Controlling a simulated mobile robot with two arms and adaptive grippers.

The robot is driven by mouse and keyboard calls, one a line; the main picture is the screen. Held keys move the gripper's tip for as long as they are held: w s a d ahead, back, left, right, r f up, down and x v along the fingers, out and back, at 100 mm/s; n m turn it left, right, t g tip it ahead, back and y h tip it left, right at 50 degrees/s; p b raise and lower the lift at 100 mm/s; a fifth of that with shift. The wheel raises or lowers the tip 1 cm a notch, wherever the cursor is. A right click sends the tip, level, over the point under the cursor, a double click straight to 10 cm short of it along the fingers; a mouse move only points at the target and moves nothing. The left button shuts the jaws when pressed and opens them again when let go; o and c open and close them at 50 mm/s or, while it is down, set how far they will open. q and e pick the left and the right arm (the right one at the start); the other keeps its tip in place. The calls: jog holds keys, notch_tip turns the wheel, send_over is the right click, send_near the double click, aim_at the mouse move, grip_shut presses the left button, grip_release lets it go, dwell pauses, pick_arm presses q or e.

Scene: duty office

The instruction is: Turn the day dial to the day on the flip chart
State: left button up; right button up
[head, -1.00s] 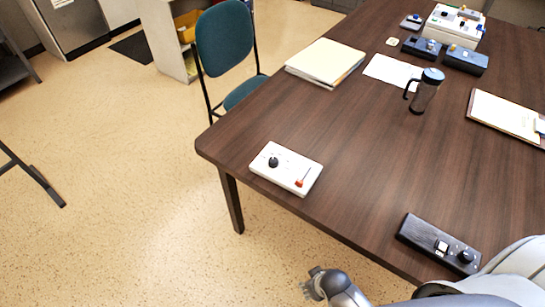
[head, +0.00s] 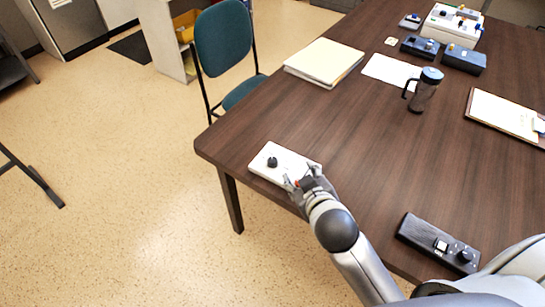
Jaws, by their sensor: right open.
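A white panel (head: 262,167) lies near the table's left front corner. It has a black round dial knob (head: 272,162) on its left part. A red-tipped part at its right end is now mostly hidden behind my right gripper (head: 303,182). That gripper is open at the panel's right end, to the right of the black knob and apart from it. I cannot tell whether it touches the panel. A black panel (head: 420,235) with a black knob and a white switch lies at the front right. No flip chart is recognisable. My left gripper is not in view.
A green chair (head: 224,42) stands at the left edge. The table middle is clear.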

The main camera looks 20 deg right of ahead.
jog(key=w+a+r+n+t+y, duration=0.25)
jog(key=w+a+r+t, duration=0.2)
jog(key=r, duration=0.35)
jog(key=w+a+r+n+t+y, duration=0.2)
jog(key=w+a+r+n+t, duration=0.15)
jog(key=w+r, duration=0.3)
jog(key=s+a+r+n+g+y, duration=0.1)
jog(key=a+r+n+g+y, duration=0.2)
jog(key=a+n+y, duration=0.45)
jog(key=s+a+r+n+g+y, duration=0.1)
jog(key=a+r+n+g+y, duration=0.25)
jog(key=a+n+y, duration=0.45)
jog(key=n+g+h, duration=1.2)
jog(key=g+h, duration=0.1)
jog(key=h, duration=0.6)
send_over(273, 159)
notch_tip(273, 159, down, 18)
jog(key=r, duration=0.1)
notch_tip(273, 159, down, 11)
jog(key=shift+a+r+p, duration=0.1)
jog(key=shift+r+p, duration=0.1)
jog(key=shift+p, duration=0.45)
